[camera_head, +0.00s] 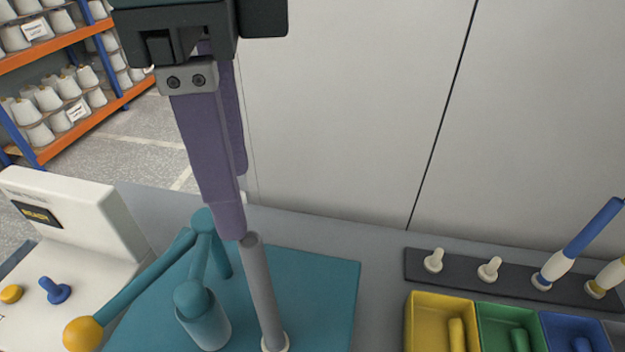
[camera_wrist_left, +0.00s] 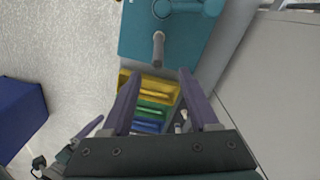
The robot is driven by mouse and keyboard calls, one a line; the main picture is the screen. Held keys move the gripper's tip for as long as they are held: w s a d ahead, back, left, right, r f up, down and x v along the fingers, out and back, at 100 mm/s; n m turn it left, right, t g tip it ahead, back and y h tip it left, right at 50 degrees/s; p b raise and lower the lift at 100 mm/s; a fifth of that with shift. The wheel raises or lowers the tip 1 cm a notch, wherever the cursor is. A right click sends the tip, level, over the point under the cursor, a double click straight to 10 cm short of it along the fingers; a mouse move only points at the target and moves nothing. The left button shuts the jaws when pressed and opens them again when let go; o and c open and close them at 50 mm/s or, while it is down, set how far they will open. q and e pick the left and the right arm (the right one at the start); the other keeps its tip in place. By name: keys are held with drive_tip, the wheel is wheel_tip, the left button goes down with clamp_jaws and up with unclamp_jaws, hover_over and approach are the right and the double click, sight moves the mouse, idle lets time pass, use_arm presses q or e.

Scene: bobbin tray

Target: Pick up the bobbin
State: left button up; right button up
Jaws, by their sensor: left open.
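A slim grey bobbin (camera_head: 263,295) with a cream foot stands upright on the teal mat (camera_head: 335,295). It also shows in the left wrist view (camera_wrist_left: 158,48), above and between the fingertips in the picture. My left gripper (camera_head: 235,205) points down with two purple fingers, open and empty. In the head view, the nearer fingertip ends beside the bobbin's top; I cannot tell whether they touch. The left wrist view shows both fingers (camera_wrist_left: 159,73) spread apart. A purple sliver and dark parts at lower left there may be my right gripper (camera_wrist_left: 87,127); its jaws are unclear.
A teal thread stand (camera_head: 203,322) with an orange-yellow ball (camera_head: 83,334) is left of the bobbin. A white machine (camera_head: 80,215) stands further left. Yellow (camera_head: 425,305), green and blue bins are at right, before a dark peg rack (camera_head: 460,268). A pale wall is behind.

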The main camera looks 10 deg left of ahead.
sight(248, 239)
use_arm(q)
wheel_tip(248, 239, down, 8)
drive_tip(key=shift+s+d+r+p, duration=0.15)
drive_tip(key=shift+r+p, duration=0.05)
drive_tip(key=shift+p, duration=0.3)
clamp_jaws()
idle(0.3)
idle(0.9)
